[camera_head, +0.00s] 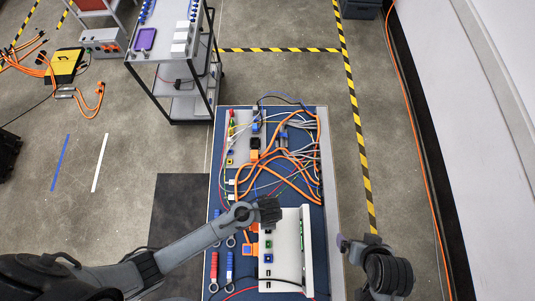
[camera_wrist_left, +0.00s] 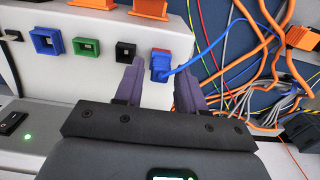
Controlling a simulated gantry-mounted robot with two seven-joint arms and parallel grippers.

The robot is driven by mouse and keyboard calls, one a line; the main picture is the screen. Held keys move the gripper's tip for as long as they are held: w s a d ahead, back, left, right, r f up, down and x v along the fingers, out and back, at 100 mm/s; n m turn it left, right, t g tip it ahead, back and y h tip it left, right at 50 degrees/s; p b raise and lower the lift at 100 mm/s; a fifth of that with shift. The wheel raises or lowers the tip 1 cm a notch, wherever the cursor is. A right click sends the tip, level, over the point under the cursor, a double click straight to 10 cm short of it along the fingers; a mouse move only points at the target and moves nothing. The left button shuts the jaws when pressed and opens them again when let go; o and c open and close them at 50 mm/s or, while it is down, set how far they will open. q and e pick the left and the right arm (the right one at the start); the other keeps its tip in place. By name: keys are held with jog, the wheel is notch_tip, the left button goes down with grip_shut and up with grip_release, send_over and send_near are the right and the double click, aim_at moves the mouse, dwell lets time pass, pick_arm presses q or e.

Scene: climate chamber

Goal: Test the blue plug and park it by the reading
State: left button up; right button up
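In the head view my left gripper (camera_head: 268,208) is over the far end of the white box (camera_head: 292,225) and hides the plug. My right gripper (camera_head: 344,243) is off the bench's right side; its finger opening is unclear. I cannot make out a reading.
Blue (camera_wrist_left: 46,41), green (camera_wrist_left: 86,47) and black (camera_wrist_left: 125,51) sockets line the box. A black switch (camera_wrist_left: 13,123) and lit green lamp (camera_wrist_left: 28,136) are nearby. Tangled orange cables (camera_head: 310,158) cover the bench's far half. Red-handled (camera_head: 214,264) and blue-handled (camera_head: 229,266) tools lie left of the box.

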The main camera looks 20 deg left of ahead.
pick_arm(q)
grip_shut()
jog(key=shift+r, duration=0.35)
dwell(0.7)
jog(key=shift+r+p, duration=0.35)
jog(key=shift+r, duration=1.2)
jog(key=shift+r, duration=0.15)
jog(key=shift+r, duration=1.85)
